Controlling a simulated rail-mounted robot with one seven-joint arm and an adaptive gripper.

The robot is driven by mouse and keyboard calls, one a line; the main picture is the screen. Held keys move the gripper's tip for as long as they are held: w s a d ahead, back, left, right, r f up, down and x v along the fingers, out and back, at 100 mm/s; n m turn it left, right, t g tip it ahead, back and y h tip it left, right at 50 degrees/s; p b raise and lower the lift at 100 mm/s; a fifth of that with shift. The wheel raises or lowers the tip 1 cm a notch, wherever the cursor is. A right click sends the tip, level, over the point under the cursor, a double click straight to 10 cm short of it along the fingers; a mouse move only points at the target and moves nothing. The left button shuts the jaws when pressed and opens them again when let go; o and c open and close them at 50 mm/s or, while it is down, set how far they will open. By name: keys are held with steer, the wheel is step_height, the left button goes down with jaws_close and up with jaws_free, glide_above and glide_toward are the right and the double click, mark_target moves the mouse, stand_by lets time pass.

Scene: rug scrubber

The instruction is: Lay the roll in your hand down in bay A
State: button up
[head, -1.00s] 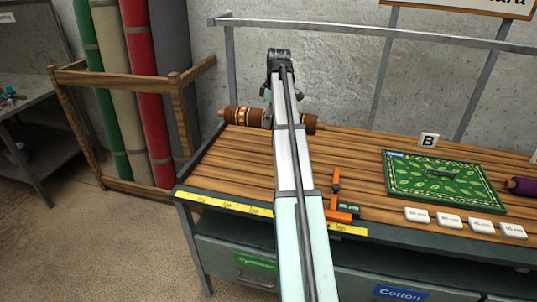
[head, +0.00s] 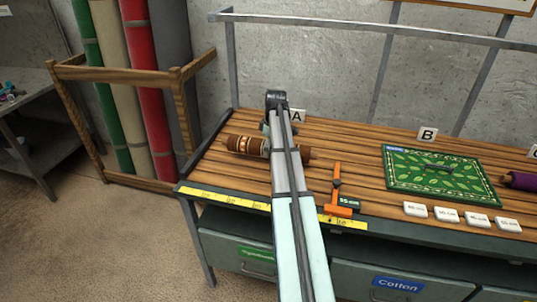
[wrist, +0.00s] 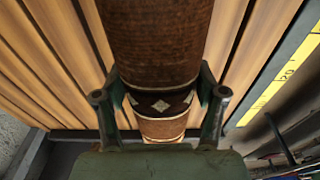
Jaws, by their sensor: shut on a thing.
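A brown patterned roll (head: 247,145) lies crosswise in my gripper at the left end of the slatted bench. In the wrist view my gripper (wrist: 162,104) has a finger on each side of the roll (wrist: 156,45) and is shut on it. My arm hides the middle of the roll in the head view. The bay A sign (head: 298,116) stands just behind the roll, partly beside my arm. Whether the roll touches the slats (head: 222,168) cannot be told.
An orange tool (head: 337,190) and a small dark tag lie right of my arm. A green leaf-patterned rug (head: 440,175) lies by the B sign (head: 427,135). White labelled blocks (head: 447,213) line the front. A yellow ruler (head: 225,199) runs along the front edge.

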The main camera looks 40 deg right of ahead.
steer(key=shift+f+p, duration=0.5)
steer(key=shift+f, duration=1.6)
steer(key=shift+f, duration=0.2)
steer(key=o, duration=1.8)
steer(key=shift+c, duration=0.2)
steer(key=shift+r, duration=0.1)
steer(key=r+b, duration=0.1)
steer(key=r, duration=0.3)
steer(key=r+b, duration=0.1)
steer(key=r, duration=0.3)
steer(key=s+r, duration=0.1)
steer(key=r, duration=0.3)
steer(key=shift+s+d+b, duration=0.1)
steer(key=shift+d+b, duration=0.3)
